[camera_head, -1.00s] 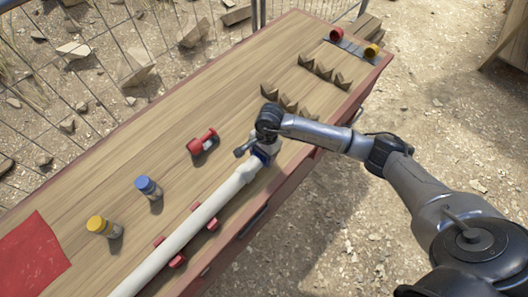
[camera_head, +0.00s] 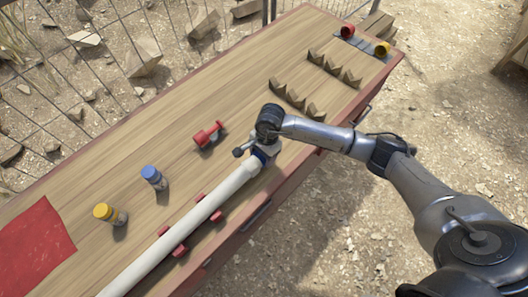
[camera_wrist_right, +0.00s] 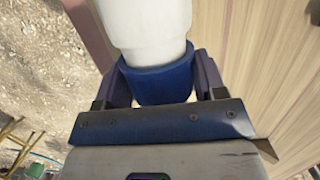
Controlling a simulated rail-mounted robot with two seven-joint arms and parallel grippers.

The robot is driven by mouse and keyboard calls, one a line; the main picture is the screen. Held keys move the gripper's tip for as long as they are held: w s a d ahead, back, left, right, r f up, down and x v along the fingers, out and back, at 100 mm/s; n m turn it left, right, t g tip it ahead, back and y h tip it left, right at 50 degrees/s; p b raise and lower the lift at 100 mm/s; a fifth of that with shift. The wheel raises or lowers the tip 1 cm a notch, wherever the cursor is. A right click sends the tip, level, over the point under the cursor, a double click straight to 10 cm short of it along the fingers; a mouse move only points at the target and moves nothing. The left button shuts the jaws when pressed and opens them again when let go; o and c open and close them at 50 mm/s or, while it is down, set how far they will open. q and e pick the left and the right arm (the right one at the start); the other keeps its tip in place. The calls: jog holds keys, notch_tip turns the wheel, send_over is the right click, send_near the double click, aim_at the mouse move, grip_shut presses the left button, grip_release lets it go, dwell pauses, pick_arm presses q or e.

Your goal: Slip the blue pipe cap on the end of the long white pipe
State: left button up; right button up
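The long white pipe (camera_head: 192,222) lies along the front of the workbench, between small red supports. Its far end reaches my right gripper (camera_head: 263,150). In the right wrist view the blue pipe cap (camera_wrist_right: 163,86) sits between the two fingers of this gripper, which is shut on it. The white pipe (camera_wrist_right: 148,25) meets the cap there, and blue shows on both sides of its end. The end seems to sit in the cap's mouth; how deep is hidden. My left gripper is not in view.
A red clamp-like part (camera_head: 208,134), a blue-topped bottle (camera_head: 154,178) and a yellow-topped bottle (camera_head: 110,214) stand on the bench (camera_head: 205,105). Empty wooden notched racks (camera_head: 334,69) are farther back. Red and yellow rings (camera_head: 382,48) lie at the far corner. A red cloth (camera_head: 35,248) is at left.

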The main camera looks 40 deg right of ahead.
jog(key=o, duration=0.5)
jog(key=shift+o, duration=0.2)
jog(key=shift+r, duration=0.15)
notch_tip(320, 180, up, 13)
jog(key=d, duration=0.2)
jog(key=shift+w+d+r+p, duration=0.15)
jog(key=shift+w+d+p, duration=0.1)
jog(key=shift+d+p, duration=0.2)
